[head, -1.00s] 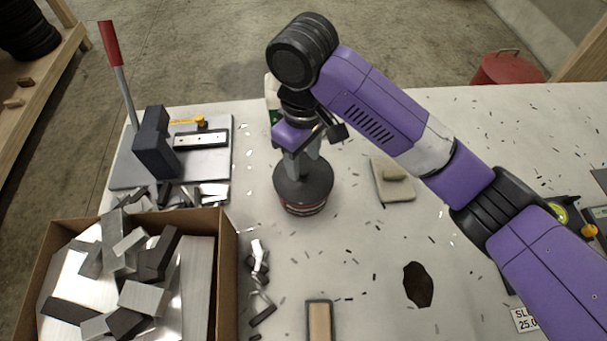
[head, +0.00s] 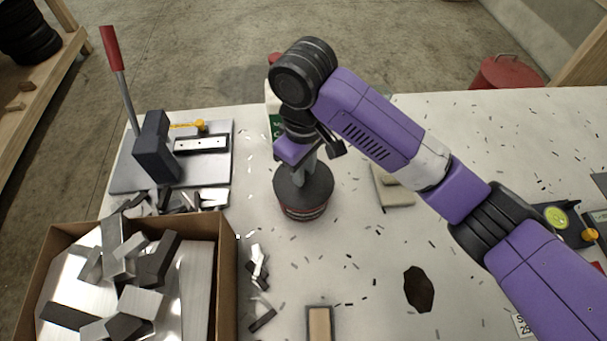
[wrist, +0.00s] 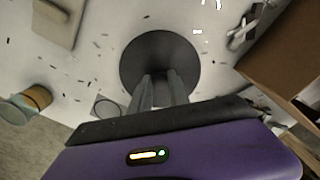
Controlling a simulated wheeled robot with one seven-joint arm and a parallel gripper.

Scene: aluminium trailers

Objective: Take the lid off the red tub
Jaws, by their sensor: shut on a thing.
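The red tub (head: 303,212) stands upright on the white table, left of the middle in the head view. Its dark round lid (head: 289,186) sits on top, and only a thin band of the tub shows below it. In the wrist view the lid (wrist: 158,52) is a dark disc straight ahead of the fingers and hides the tub. My gripper (head: 303,178) points down from above, with its fingers at the middle of the lid. It is shut on the lid, and the fingers (wrist: 160,90) hide the gripped part.
An open cardboard box (head: 228,270) of metal offcuts stands at front left. A lever press (head: 150,145) on a grey plate is behind it. A beige pad (head: 393,190) lies right of the tub, a wood-topped block (head: 319,322) in front. A white bottle (head: 273,95) stands behind my gripper.

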